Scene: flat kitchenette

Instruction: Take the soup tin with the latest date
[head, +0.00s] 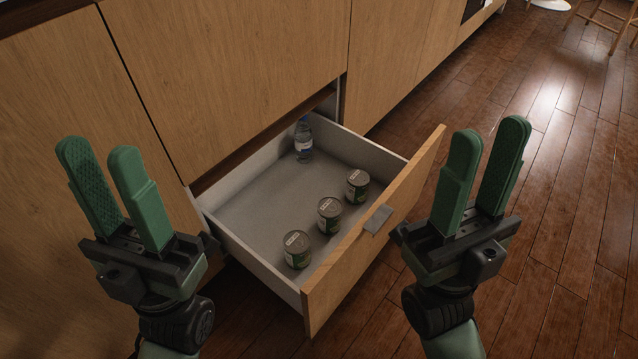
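Three soup tins stand upright in a row inside the open drawer, near its front panel: a near tin (297,250), a middle tin (329,215) and a far tin (357,186). Each has a green label and a pale printed patch on its lid; the dates are too small to read. My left gripper (97,160) is open and empty, left of the drawer in the picture. My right gripper (490,145) is open and empty, right of the drawer front. Neither gripper touches a tin.
The drawer (235,241) is pulled out from the wooden cabinets (230,70), with a metal handle (378,219) on its front. A clear bottle with a blue cap (303,140) stands at its back. Wooden floor (560,200) lies open to the right; stools (605,20) stand far off.

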